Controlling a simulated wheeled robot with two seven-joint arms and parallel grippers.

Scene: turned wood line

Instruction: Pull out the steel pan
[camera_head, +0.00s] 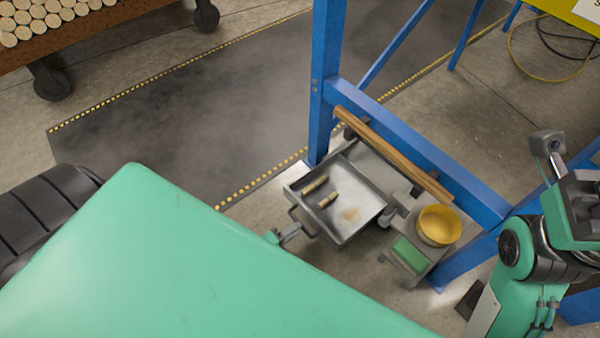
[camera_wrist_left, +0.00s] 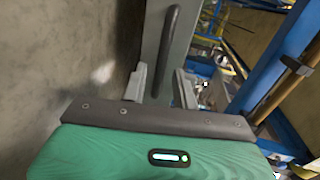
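My left gripper (camera_head: 291,234) is at that handle, partly hidden by my green body. In the left wrist view the handle (camera_wrist_left: 169,45) runs between the two open fingers (camera_wrist_left: 160,85), with gaps visible beside it. My right arm is at the right edge, away from the pan; its gripper (camera_head: 548,145) shows only in part.
A blue frame (camera_head: 322,75) stands behind the pan, with a long wooden bar (camera_head: 392,153) above the pan's far side. A yellow bowl (camera_head: 439,226) and a green block (camera_head: 410,256) sit right of it. Dark floor matting (camera_head: 190,110) lies clear to the left.

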